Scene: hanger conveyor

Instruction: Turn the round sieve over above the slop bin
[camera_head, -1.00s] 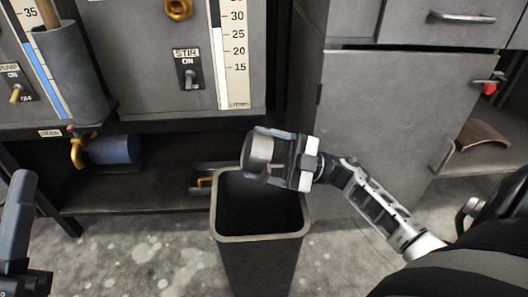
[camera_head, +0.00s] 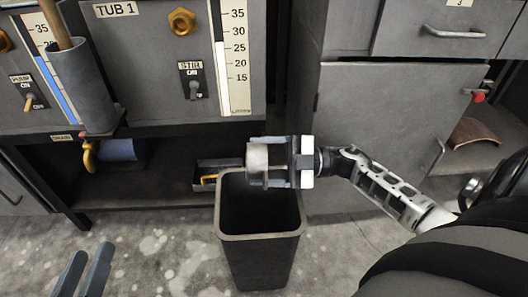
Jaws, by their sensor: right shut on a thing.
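The round sieve (camera_head: 257,163) is a short grey cylinder, held on its side with its round axis roughly level. My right gripper (camera_head: 278,163) is shut on it, with its fingers reaching in from the right. The slop bin (camera_head: 261,238) is a tall dark open-topped bin on the floor. The sieve is over the back part of its opening. The sieve's mesh and inside cannot be made out. My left gripper (camera_head: 86,268) shows at the bottom left with two fingers apart and nothing between them, well away from the bin.
A tub with gauges and a stir switch (camera_head: 191,81) stands behind the bin. A low shelf under it holds a small dark tray (camera_head: 217,172) and a blue cylinder (camera_head: 122,149). A grey cabinet (camera_head: 390,115) stands behind my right arm. Speckled floor is clear left of the bin.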

